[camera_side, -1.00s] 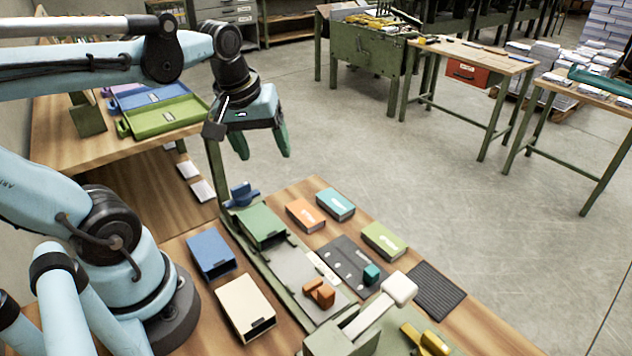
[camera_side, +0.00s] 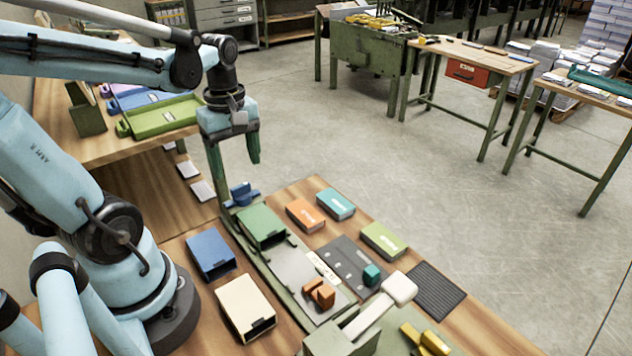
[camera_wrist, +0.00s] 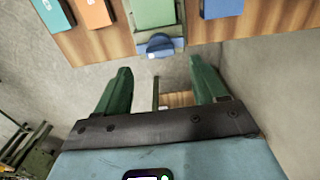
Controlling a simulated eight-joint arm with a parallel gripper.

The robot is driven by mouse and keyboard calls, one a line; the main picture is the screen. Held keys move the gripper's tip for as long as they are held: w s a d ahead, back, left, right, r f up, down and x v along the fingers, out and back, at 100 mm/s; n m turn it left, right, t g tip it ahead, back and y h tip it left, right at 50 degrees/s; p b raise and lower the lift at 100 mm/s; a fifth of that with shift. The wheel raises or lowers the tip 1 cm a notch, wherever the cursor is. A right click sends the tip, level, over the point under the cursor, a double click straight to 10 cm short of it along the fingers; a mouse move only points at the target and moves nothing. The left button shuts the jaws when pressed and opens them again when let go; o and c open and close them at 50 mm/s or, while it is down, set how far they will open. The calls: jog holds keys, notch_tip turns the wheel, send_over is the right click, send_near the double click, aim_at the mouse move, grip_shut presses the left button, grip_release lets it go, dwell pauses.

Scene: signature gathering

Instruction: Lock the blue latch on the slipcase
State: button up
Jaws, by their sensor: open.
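The blue latch (camera_side: 242,194) sits at the far end of the green fixture rail, beside the far end of the green slipcase (camera_side: 262,226). In the wrist view the blue latch (camera_wrist: 160,45) shows at the top centre, against the end of the green slipcase (camera_wrist: 153,14). My gripper (camera_side: 233,158) points down above and slightly behind the latch, apart from it. In the wrist view my gripper (camera_wrist: 160,72) has its two green fingers spread wide with nothing between them. I cannot tell whether the latch is locked.
A blue slipcase (camera_side: 211,254) and a cream slipcase (camera_side: 246,308) lie left of the rail. An orange clamp (camera_side: 320,294) and a white-handled lever (camera_side: 398,288) stand nearer the front. Orange (camera_side: 305,215), teal (camera_side: 336,203) and green (camera_side: 384,240) boxes lie right.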

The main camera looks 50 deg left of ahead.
aim_at(240, 185)
jog(key=shift+f, duration=2.7)
jog(key=c, duration=1.1)
jog(key=shift+o, duration=0.2)
